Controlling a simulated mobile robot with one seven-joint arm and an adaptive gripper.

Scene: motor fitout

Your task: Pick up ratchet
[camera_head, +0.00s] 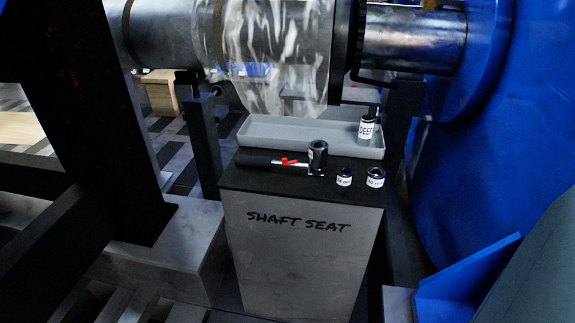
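The ratchet (265,162) lies on the black top of a grey stand (302,248) marked "SHAFT SEAT". Its dark handle points left and its head is at the right. A small red piece sits on or against its shaft. A dark, upright cylindrical socket (317,157) stands at the head end; I cannot tell whether it is joined to the ratchet. My gripper is not in view.
Two small labelled sockets (344,177) (375,177) stand right of the ratchet. A grey tray (290,133) behind holds a socket labelled "DEEP" (367,129). A metal shaft (415,38) passes above. Dark beams (95,110) stand left, a large blue housing (480,150) right.

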